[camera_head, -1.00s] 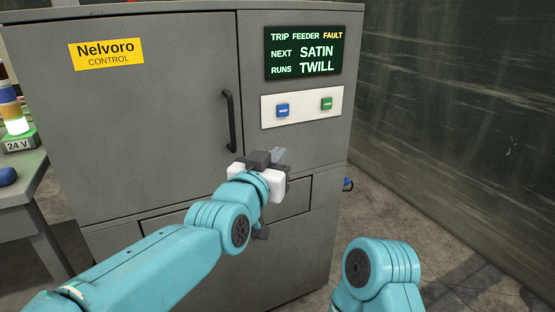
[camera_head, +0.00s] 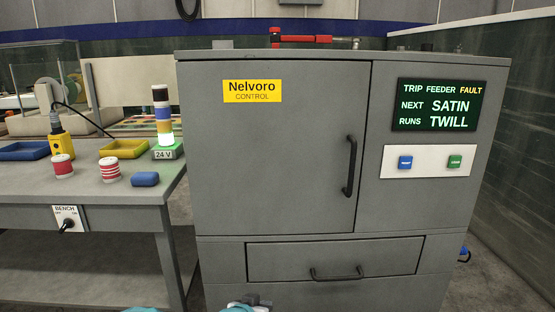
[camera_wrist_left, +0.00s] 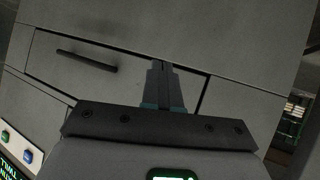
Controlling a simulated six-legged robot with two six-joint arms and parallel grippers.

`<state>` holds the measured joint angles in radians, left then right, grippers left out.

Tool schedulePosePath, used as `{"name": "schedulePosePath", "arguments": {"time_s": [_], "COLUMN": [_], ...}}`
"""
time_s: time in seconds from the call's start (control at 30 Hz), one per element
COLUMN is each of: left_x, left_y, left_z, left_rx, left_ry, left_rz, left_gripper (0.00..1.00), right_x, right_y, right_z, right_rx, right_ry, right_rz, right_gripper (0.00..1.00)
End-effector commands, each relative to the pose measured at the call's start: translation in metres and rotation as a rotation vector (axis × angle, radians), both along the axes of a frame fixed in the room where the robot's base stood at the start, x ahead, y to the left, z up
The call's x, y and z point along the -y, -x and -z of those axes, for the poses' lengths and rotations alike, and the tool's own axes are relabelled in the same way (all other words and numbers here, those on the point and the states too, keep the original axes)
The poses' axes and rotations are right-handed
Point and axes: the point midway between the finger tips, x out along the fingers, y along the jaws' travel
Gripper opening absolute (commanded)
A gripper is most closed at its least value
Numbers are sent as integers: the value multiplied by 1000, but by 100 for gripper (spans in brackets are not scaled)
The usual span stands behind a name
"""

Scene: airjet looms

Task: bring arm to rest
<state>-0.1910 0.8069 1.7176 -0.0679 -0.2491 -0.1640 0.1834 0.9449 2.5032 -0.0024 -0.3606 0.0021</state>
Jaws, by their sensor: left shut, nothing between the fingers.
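My left gripper (camera_head: 250,303) shows only in part at the bottom edge of the head view, in front of the lower part of the grey control cabinet (camera_head: 270,190). In the left wrist view its two fingers (camera_wrist_left: 165,75) are together, with nothing between them. They point toward the cabinet's drawer front (camera_wrist_left: 125,82), whose dark handle (camera_wrist_left: 87,61) lies left of the fingertips. I cannot tell the exact gap to the cabinet. Most of my left arm is out of the head view. My right gripper is not in view.
The cabinet has a door handle (camera_head: 350,166), a drawer handle (camera_head: 343,273), a display (camera_head: 450,105), and a blue button (camera_head: 405,162) and green button (camera_head: 455,162). A bench (camera_head: 105,205) at left holds a signal tower (camera_head: 163,115), striped spools and trays.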

Motion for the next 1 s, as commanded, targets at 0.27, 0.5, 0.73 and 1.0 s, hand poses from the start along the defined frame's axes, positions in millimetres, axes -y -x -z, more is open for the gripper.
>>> {"name": "schedulePosePath", "arguments": {"time_s": [0.27,0.5,0.73,1.0], "left_x": [-89,-103,-90,-89], "left_y": [137,271,360,358], "left_z": [170,224,209,128], "left_rx": [-465,-784,-976,-971], "left_ry": [10,55,92,87], "left_rz": [-151,-217,-262,-252], "left_gripper": [0,0,0,0], "right_x": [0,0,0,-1], "right_y": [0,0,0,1], "right_z": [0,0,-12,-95], "right_rx": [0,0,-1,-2], "right_ry": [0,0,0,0], "right_rz": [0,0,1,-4], "right_gripper": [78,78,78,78]}}
